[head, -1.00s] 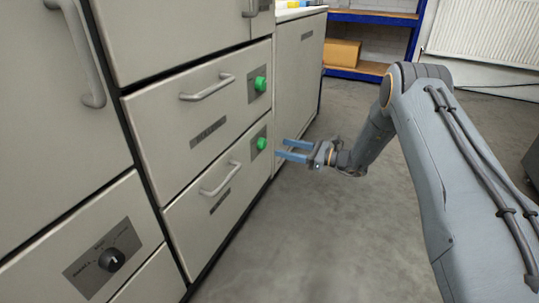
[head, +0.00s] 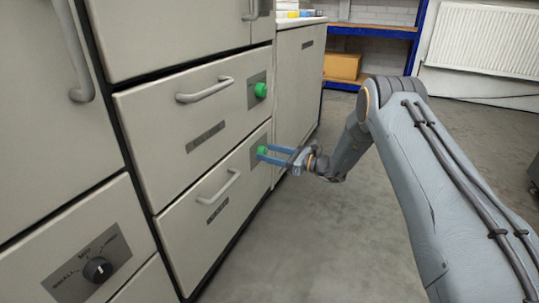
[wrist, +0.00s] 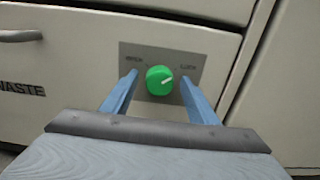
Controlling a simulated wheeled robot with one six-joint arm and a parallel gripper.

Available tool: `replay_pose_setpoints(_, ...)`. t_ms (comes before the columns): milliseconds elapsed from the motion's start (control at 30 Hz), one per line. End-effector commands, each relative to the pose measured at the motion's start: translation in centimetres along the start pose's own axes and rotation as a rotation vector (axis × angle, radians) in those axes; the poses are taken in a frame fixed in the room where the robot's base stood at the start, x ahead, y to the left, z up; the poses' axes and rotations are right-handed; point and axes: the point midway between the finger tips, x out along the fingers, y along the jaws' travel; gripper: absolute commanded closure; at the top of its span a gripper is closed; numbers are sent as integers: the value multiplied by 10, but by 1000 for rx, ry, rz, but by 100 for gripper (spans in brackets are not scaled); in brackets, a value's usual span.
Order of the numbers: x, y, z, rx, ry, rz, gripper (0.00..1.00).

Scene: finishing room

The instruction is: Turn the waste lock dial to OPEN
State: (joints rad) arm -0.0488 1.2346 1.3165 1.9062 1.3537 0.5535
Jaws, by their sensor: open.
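The waste lock dial (wrist: 160,80) is a green round knob on a grey plate (wrist: 190,60) on the drawer labelled WASTE (wrist: 20,88). Its white mark points right and slightly up, toward the LOCK side; the other label is at the upper left. In the head view the dial (head: 262,151) is on the lower drawer, partly behind the fingers. My gripper (wrist: 158,84) is open, with one blue finger on each side of the dial. I cannot tell whether the fingers touch it. In the head view my gripper (head: 264,155) reaches the drawer front from the right.
Another green dial (head: 260,90) is on the drawer above. Bar handles (head: 205,90) stick out from the drawers. A black selector dial (head: 98,269) is at lower left. Blue shelving (head: 370,30) stands behind. The floor (head: 330,230) beside the cabinet is clear.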

Motion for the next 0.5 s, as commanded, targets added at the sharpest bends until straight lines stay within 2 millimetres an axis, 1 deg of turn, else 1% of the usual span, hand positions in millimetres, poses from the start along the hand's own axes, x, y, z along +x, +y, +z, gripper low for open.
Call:
replay_pose_setpoints(67,0,0,0,0,0,0,46)
replay_pose_setpoints(167,0,0,0,0,0,0,61)
replay_pose_setpoints(300,0,0,0,0,0,0,85)
replay_pose_setpoints(333,0,0,0,0,0,0,86)
replay_pose_setpoints(500,0,0,0,-8,0,0,86)
